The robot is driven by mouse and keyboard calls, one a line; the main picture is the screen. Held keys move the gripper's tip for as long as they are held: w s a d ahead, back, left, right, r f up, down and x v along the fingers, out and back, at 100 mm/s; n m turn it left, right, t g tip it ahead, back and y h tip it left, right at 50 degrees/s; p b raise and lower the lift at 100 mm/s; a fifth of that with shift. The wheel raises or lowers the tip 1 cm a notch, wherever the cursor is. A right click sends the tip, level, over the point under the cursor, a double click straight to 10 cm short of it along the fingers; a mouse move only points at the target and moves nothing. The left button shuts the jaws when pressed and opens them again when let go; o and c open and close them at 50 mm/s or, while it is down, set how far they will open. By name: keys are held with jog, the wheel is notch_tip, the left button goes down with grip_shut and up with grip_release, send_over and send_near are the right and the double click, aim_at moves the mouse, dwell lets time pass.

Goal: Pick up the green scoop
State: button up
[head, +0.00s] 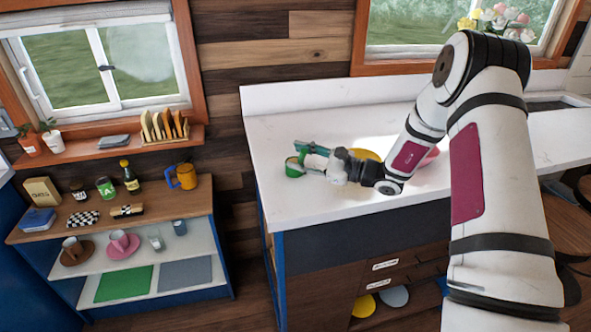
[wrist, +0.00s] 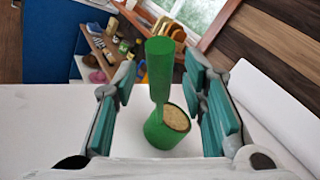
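The green scoop (head: 293,170) is on the white counter (head: 290,205), near its left end. In the wrist view the scoop (wrist: 159,72) shows a tall green upper part and a round cup lower down with a tan, grainy-looking face. My gripper (head: 304,158) is at the scoop, partly covering it in the head view. In the wrist view my gripper (wrist: 161,78) is open, with teal finger pads left and right of the scoop. Clear gaps show between the scoop and the pads on both sides.
Behind my arm on the counter are a yellow round thing (head: 366,154) and a pink one (head: 430,157), both partly hidden. A wooden shelf unit (head: 120,222) with jars and cups stands to the left. The counter front left is clear.

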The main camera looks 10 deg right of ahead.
grip_shut()
jog(key=shift+r, duration=0.15)
